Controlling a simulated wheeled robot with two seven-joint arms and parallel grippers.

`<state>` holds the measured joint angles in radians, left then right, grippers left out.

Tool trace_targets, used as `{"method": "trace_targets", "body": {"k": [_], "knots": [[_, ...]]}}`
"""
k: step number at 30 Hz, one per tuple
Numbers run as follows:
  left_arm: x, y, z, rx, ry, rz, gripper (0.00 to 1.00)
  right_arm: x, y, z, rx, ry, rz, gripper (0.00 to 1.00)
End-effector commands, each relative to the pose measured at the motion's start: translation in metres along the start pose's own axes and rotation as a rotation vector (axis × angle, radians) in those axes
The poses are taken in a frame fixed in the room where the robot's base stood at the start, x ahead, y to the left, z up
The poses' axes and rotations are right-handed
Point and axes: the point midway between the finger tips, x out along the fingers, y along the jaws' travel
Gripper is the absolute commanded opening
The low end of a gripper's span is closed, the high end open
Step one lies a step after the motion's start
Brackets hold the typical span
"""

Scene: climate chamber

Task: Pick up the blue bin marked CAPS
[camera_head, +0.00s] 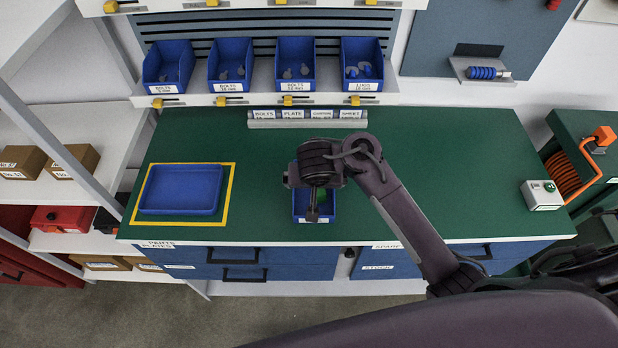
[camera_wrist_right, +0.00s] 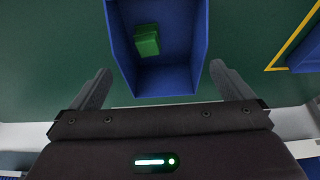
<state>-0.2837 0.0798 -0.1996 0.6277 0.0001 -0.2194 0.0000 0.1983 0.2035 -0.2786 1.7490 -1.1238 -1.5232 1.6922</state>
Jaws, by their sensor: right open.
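A small blue bin (camera_head: 299,205) stands on the green bench top near its front edge, partly hidden under my right arm. In the right wrist view the blue bin (camera_wrist_right: 183,82) holds a green block (camera_wrist_right: 146,40). No label on it can be read. My right gripper (camera_head: 313,211) is above the bin, pointing down. In the right wrist view the gripper (camera_wrist_right: 160,69) is open, with one finger on each side of the bin's near end and nothing held. Whether the fingers touch the bin cannot be told. My left gripper is not in view.
A blue tray (camera_head: 181,189) lies inside a yellow outline at the left. Several blue bins (camera_head: 231,66) with parts stand on the shelf behind. A label rail (camera_head: 308,118) lies at the back of the bench. A switch box (camera_head: 541,195) sits at the right.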

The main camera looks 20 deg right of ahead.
Motion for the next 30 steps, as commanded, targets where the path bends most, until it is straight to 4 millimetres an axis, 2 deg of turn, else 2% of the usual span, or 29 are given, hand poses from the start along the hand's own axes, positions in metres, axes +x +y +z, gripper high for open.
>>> {"method": "trace_targets", "body": {"k": [10,19,24,28,30], "knots": [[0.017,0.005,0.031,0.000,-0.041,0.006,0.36,0.033,0.001,-0.001,-0.001,0.004,0.004,1.00],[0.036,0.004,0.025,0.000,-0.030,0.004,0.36,0.074,0.000,-0.002,-0.001,0.003,0.003,1.00],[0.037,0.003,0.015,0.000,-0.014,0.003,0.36,0.079,-0.001,-0.003,0.001,0.002,0.001,1.00],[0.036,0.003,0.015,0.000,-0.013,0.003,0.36,0.078,-0.001,-0.003,0.001,0.002,0.001,1.00],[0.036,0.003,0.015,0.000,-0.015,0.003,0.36,0.078,-0.001,-0.003,0.001,0.002,0.001,0.93]]}}
